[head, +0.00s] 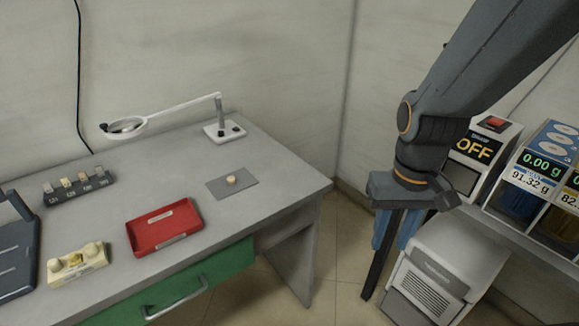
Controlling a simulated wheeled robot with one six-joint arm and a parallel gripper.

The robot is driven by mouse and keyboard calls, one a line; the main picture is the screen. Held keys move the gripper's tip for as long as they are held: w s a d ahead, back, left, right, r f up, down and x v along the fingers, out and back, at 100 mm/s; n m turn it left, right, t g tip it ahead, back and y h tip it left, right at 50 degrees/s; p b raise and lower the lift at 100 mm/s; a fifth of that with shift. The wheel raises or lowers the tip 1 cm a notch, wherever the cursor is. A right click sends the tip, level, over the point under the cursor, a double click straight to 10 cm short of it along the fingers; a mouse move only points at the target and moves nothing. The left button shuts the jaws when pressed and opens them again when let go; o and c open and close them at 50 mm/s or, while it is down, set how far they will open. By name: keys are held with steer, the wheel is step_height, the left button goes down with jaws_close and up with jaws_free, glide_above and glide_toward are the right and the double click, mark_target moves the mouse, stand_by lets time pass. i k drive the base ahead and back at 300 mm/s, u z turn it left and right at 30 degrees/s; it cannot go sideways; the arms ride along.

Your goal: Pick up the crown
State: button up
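My gripper (378,250) hangs pointing down at the right, beyond the table's right edge and well apart from the beige piece. One long dark finger shows clearly, with something blue beside it. The finger gap cannot be made out.
The grey table (285,172) also carries a red tray (140,238), a rack of several blanks (80,190), a cream block (78,265) and a magnifier lamp (215,131). A green drawer (215,270) is below. Machines (483,147) stand at right.

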mark_target(230, 180)
steer(key=z, duration=0.35)
steer(key=i, duration=0.55)
steer(key=u, duration=2.1)
steer(key=i, duration=0.5)
